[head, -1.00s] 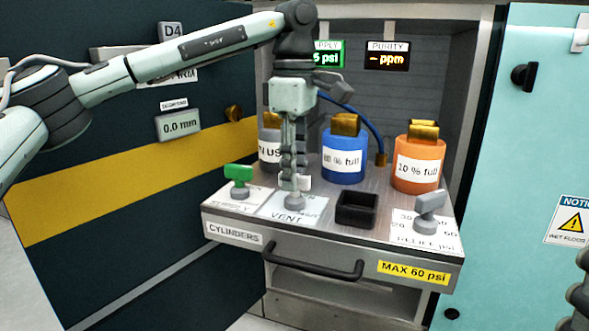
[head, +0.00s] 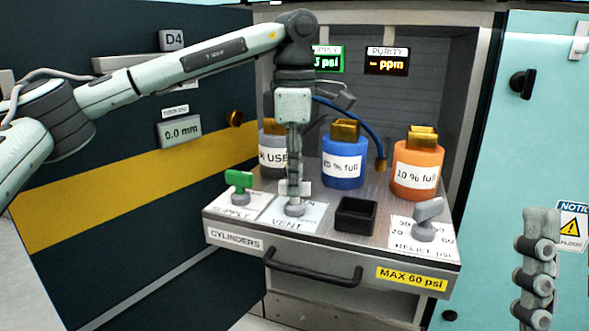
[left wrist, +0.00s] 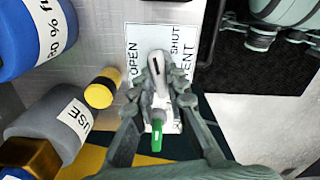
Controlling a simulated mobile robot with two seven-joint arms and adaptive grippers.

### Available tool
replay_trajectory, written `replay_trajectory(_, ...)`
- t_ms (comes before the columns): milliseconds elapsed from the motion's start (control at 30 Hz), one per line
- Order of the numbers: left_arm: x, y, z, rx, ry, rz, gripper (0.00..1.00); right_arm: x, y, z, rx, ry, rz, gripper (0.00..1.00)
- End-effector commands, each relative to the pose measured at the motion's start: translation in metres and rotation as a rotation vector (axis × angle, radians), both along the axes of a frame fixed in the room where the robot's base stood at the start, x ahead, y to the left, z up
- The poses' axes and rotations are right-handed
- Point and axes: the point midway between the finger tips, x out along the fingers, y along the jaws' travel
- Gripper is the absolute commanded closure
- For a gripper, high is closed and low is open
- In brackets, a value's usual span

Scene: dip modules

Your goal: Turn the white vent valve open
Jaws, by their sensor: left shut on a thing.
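The white vent valve (head: 295,208) stands on the VENT plate (head: 310,217) on the cylinder drawer's top. My left gripper (head: 294,190) points down over it and is shut on its handle. In the left wrist view the pale handle (left wrist: 158,72) shows between the fingers (left wrist: 160,92), its tip between the OPEN and SHUT words. The fingers hide part of the handle in the head view. My right gripper (head: 535,275) is at the lower right, away from the drawer; its opening cannot be made out.
The green supply valve (head: 239,184) is close on the left. A black open box (head: 356,215) and the grey relief valve (head: 427,215) are on the right. Grey (head: 272,156), blue (head: 343,164) and orange (head: 417,168) cylinders stand behind. A black handle (head: 313,271) juts from the drawer front.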

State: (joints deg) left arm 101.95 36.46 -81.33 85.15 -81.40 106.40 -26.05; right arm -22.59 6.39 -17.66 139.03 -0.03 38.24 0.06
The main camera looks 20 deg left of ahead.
Motion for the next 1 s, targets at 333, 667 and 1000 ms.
replay_trajectory(333,0.0,0.0,0.002,0.001,0.001,0.326,1.0,0.036,0.018,-0.013,-0.085,0.262,0.02,0.6)
replay_trajectory(667,0.0,0.0,0.002,0.001,0.001,0.639,1.0,0.056,0.03,-0.034,-0.149,0.46,0.036,0.6)
replay_trajectory(1000,0.0,0.0,0.002,-0.001,0.0,0.957,1.0,0.067,0.039,-0.057,-0.204,0.625,0.049,0.6)
